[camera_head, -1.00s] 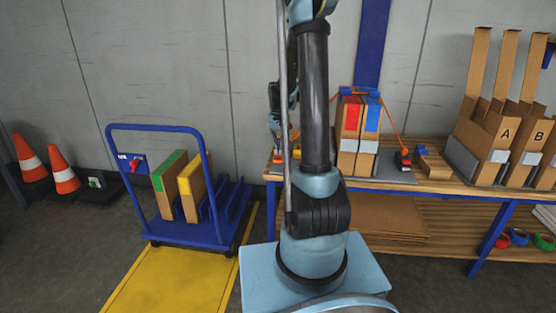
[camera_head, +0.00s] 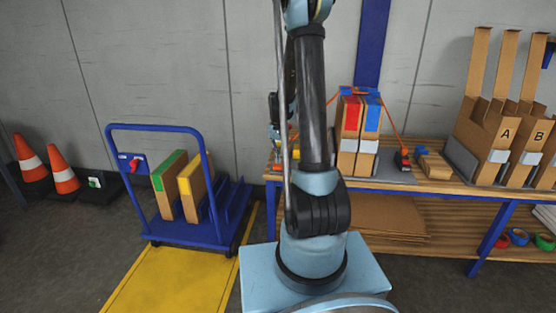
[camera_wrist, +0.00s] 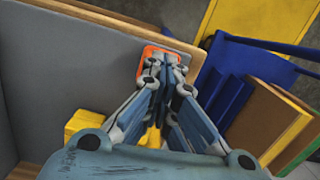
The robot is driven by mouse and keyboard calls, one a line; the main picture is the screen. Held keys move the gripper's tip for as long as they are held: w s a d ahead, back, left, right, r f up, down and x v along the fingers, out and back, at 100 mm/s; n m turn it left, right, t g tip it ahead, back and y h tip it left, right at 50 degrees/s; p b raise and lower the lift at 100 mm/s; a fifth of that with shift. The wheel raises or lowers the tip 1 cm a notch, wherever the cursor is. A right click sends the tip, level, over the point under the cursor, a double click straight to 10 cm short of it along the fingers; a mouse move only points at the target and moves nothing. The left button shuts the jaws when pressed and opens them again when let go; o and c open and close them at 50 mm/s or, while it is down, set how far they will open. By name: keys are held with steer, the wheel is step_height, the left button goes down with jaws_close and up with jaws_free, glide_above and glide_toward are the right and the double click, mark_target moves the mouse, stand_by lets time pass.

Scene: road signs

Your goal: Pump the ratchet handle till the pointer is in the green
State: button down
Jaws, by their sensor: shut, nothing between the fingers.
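My gripper (camera_wrist: 163,66) is shut and empty in the wrist view, its fingertips at an orange rounded frame (camera_wrist: 148,51) by the edge of a grey mat; I cannot tell whether they touch it. This frame may be the ratchet handle. A yellow piece (camera_wrist: 152,138) shows below, between the finger links. In the head view, an orange strap (camera_head: 393,121) runs over two upright boxes (camera_head: 347,145) with red and blue tape. A red and black fitting (camera_head: 403,158) sits at its right end. The left end is mostly hidden behind my arm. I cannot make out a pointer or green zone.
A yellow block (camera_wrist: 82,122) lies left of my fingers on the grey mat (camera_wrist: 75,75). A blue trolley (camera_head: 190,233) with boxes stands left of the wooden bench (camera_head: 440,187). Cardboard bins (camera_head: 490,135) stand at the bench's right. Traffic cones (camera_head: 63,172) stand far left.

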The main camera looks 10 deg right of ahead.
steer(key=shift+w+d+r, duration=0.15)
steer(key=shift+w+r, duration=0.15)
steer(key=shift+w, duration=0.45)
steer(key=shift+w+d+r, duration=0.15)
steer(key=shift+w+r, duration=0.15)
steer(key=shift+w, duration=0.45)
step_height(320, 180, up, 12)
steer(key=w, duration=0.1)
steer(key=shift+f, duration=0.15)
stand_by(0.4)
steer(key=s+f, duration=0.1)
steer(key=s, duration=0.1)
steer(key=s+f, duration=0.1)
steer(key=shift+s+a+f, duration=0.2)
steer(key=shift+a+f, duration=0.1)
steer(key=shift+s+f, duration=0.2)
steer(key=shift+f, duration=1.55)
steer(key=shift+s+f, duration=0.15)
steer(key=shift+f, duration=1.6)
